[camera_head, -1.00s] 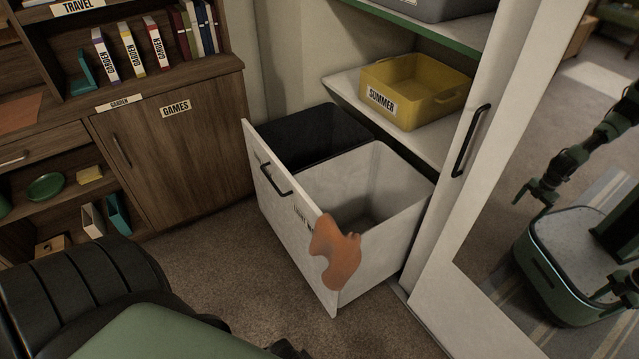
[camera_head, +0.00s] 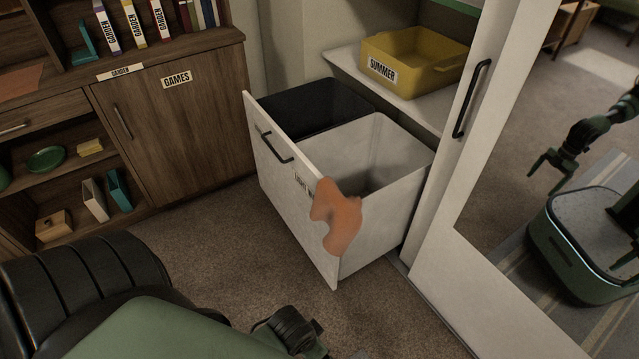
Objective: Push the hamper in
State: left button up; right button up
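The hamper (camera_head: 385,225) is a white pull-out unit standing out of the white cabinet. Its tall front panel (camera_head: 265,165) has a dark bar handle (camera_head: 276,147) and a partly covered label. Behind the panel are a black bin (camera_head: 315,105) and a white bin (camera_head: 385,155); the visible part of the white one looks empty. An orange cloth (camera_head: 337,215) hangs over the panel's right end. A dark arm part of mine shows at the bottom edge, apart from the hamper. Neither gripper shows directly. The mirror reflects one gripper with parted fingers; I cannot tell which arm it is.
A mirrored door (camera_head: 465,190) stands open right of the hamper. A yellow SUMMER box (camera_head: 415,60) sits on the shelf above. A wooden cabinet labelled GAMES (camera_head: 175,130) and shelves stand at left. Carpet (camera_head: 215,240) before the hamper is clear.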

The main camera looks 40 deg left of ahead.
aim_at(302, 134)
jog(key=u, duration=1.45)
